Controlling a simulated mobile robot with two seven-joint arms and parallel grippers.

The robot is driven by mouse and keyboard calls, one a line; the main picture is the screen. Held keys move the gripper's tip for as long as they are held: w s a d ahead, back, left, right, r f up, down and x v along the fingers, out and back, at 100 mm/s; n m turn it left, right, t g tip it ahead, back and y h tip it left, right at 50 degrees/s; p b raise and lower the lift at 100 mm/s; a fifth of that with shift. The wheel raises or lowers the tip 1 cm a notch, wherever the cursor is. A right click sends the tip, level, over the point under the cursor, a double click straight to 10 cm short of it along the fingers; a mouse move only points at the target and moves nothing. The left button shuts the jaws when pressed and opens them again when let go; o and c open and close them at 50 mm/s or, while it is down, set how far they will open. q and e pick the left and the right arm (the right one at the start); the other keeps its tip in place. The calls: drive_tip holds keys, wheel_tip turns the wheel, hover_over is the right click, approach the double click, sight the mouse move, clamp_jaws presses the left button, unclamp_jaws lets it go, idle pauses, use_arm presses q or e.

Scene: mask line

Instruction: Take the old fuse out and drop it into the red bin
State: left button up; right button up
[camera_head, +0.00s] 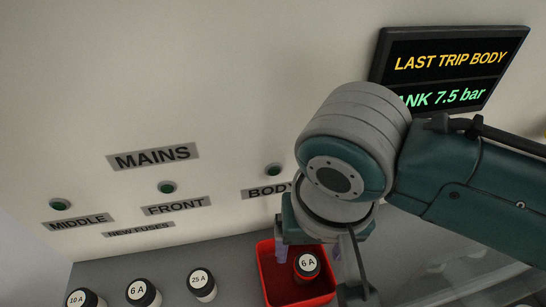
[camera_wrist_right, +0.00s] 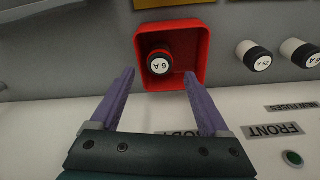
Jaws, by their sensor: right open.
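The red bin (camera_head: 268,274) stands on the grey ledge below the BODY label, and also shows in the right wrist view (camera_wrist_right: 203,52). My right gripper (camera_head: 308,251) is over the bin. In the wrist view its two purple fingers (camera_wrist_right: 159,76) are wide apart with nothing between them, pointing toward the bin. My left gripper is not in view.
Fuses marked 10 A (camera_head: 84,298), 6 A (camera_head: 143,292) and 25 A (camera_head: 201,284) stand on the ledge left of the bin. The wall has MIDDLE, FRONT and BODY (camera_head: 263,192) labels. A screen (camera_head: 450,60) reads LAST TRIP BODY; my right arm partly covers it.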

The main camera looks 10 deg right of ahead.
wheel_tip(320, 180, up, 8)
drive_tip(key=p, duration=0.1)
drive_tip(key=shift+s, duration=0.45)
drive_tip(key=shift+s, duration=0.1)
